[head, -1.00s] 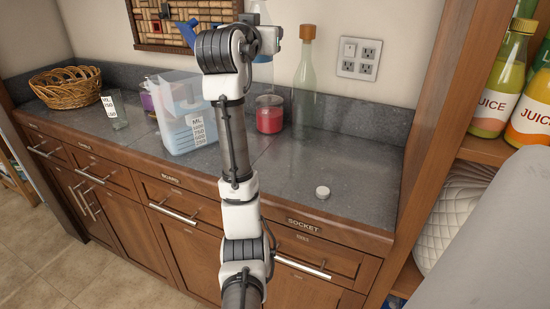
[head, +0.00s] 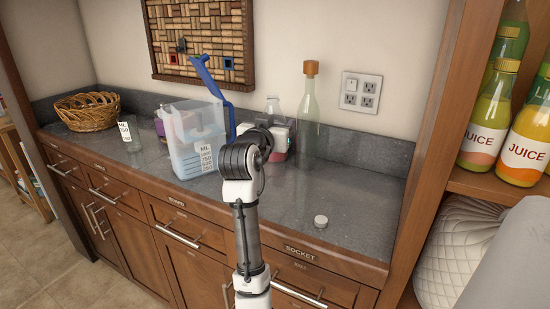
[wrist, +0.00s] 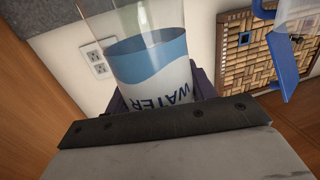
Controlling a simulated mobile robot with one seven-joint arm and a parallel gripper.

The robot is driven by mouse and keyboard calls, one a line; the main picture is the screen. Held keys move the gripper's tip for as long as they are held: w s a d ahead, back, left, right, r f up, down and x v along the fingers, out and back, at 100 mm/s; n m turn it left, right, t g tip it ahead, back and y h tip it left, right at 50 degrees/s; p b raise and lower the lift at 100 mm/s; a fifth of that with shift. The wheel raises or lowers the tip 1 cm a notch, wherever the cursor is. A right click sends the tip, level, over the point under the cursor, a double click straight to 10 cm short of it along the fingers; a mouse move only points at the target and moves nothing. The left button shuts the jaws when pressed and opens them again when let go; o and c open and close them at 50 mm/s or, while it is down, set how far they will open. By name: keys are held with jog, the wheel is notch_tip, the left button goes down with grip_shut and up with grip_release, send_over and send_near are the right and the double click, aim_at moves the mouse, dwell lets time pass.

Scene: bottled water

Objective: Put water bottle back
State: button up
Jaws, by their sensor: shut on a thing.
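The water bottle (wrist: 150,62) fills the middle of the wrist view. It is clear, with a blue and white label reading WATER. My gripper (wrist: 162,92) is shut on it, with dark fingers on either side of the label. In the head view, my arm hides most of the gripper.
A clear bin (head: 185,150) with a blue-handled item stands left of my arm. A corked glass bottle (head: 308,110) stands close on the right. A white round lid (head: 321,221) lies on the counter's right part, with bare counter around it. Juice bottles (head: 525,140) fill the right shelf.

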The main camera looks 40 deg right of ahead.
aim_at(275, 159)
notch_tip(275, 159, down, 9)
jog(key=shift+f+p, duration=0.15)
jog(key=shift+p, duration=0.35)
jog(key=shift+f, duration=0.15)
jog(key=o, duration=1.2)
